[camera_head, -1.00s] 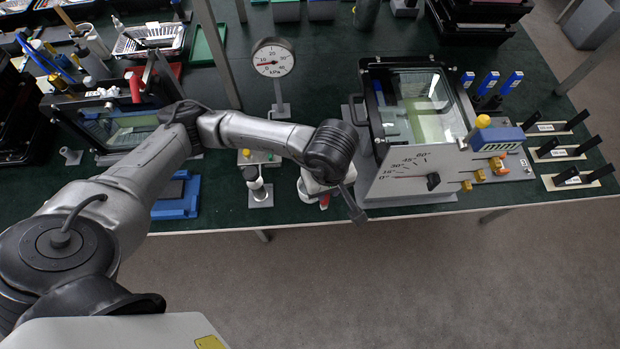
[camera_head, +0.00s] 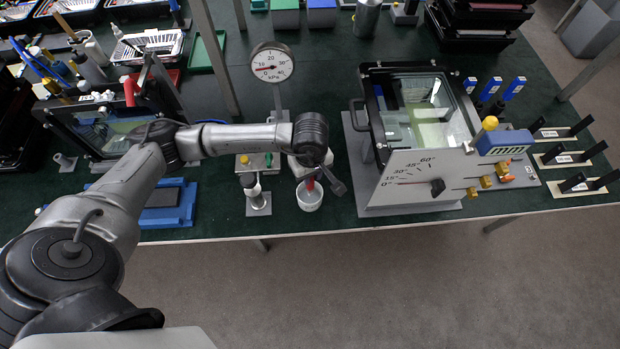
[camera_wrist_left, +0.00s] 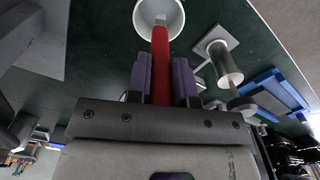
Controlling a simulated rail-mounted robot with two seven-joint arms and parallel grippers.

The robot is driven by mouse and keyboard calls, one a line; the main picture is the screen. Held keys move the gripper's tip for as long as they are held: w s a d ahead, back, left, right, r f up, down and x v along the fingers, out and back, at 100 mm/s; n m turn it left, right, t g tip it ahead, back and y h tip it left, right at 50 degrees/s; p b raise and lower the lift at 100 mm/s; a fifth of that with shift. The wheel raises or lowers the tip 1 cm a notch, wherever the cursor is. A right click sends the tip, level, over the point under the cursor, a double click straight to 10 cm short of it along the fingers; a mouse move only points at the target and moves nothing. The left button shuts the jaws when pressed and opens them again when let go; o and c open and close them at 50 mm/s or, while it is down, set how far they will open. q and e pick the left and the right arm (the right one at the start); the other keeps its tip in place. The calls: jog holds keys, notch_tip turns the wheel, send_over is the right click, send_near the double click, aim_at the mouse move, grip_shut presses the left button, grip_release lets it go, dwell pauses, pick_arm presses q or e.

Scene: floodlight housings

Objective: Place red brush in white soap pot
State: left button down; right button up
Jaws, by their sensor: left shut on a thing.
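The red brush (camera_head: 310,184) points down over the white soap pot (camera_head: 310,199) near the table's front edge. In the left wrist view the red brush (camera_wrist_left: 161,62) lies between the finger pads of my left gripper (camera_wrist_left: 160,80), which is shut on it. Its far end overlaps the mouth of the white soap pot (camera_wrist_left: 140,14); I cannot tell how deep it reaches. In the head view my left gripper (camera_head: 318,176) is partly hidden by its own wrist. My right gripper is not in view.
The large floodlight housing (camera_head: 415,140) with a dial plate stands to the right. A pressure gauge (camera_head: 272,63) stands behind. A blue tray (camera_head: 182,214) lies to the left.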

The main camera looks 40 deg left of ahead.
pick_arm(q)
jog(key=shift+w+a+f, duration=0.1)
jog(key=shift+a+f, duration=0.05)
jog(key=shift+a, duration=0.05)
jog(key=shift+f, duration=1.95)
jog(key=shift+f+b, duration=0.2)
jog(key=shift+b, duration=0.1)
jog(key=c, duration=1)
grip_release()
jog(key=shift+r, duration=0.15)
